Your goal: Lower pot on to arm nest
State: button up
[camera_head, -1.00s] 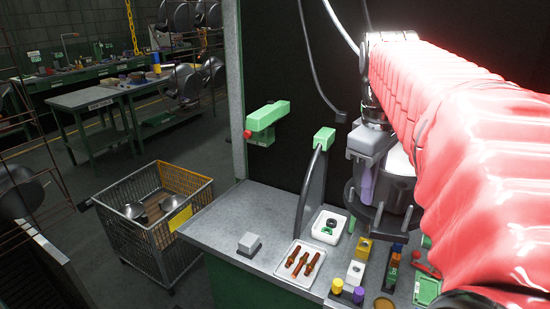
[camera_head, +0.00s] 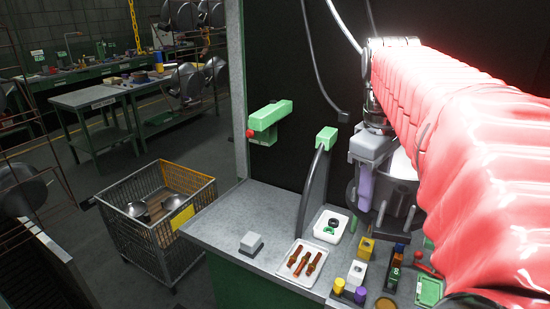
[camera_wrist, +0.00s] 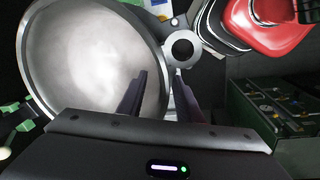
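The pot (camera_wrist: 95,60) fills the left of the wrist view, its bright steel inside facing the camera. It also shows in the head view as a dark round body (camera_head: 402,188) with a pale inside, partly behind my red-sleeved arm. My gripper (camera_wrist: 160,74) has its two dark fingers on either side of the pot's rim, one over the inside and one outside. Some gap shows between the fingertips; whether they press the rim is unclear. In the head view my gripper (camera_head: 364,192) is beside the pot. Grey posts stand by the pot's lower part; the nest cannot be clearly told apart.
On the bench are a white dish (camera_head: 330,227), a tray of red-brown parts (camera_head: 302,260), a yellow block (camera_head: 366,247) and a grey block (camera_head: 251,243). A curved dark plate (camera_head: 312,195) with a green top stands left of the gripper. A wire cart (camera_head: 160,222) stands left.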

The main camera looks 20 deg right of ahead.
jog(key=shift+r, duration=0.1)
notch_tip(320, 180, up, 14)
jog(key=a, duration=0.1)
jog(key=shift+s+a+f, duration=0.25)
jog(key=shift+s+a, duration=0.15)
dwell(1.0)
jog(key=s+a+f+m+t, duration=0.1)
jog(key=a+f+m+t, duration=0.1)
jog(key=a+f, duration=0.8)
jog(key=s+a+f+m+t+y, duration=0.1)
jog(key=s+a+f+t, duration=0.1)
jog(key=a+f, duration=0.8)
notch_tip(320, 180, down, 7)
jog(key=shift+a+m+t, duration=0.4)
jog(key=shift+t, duration=0.1)
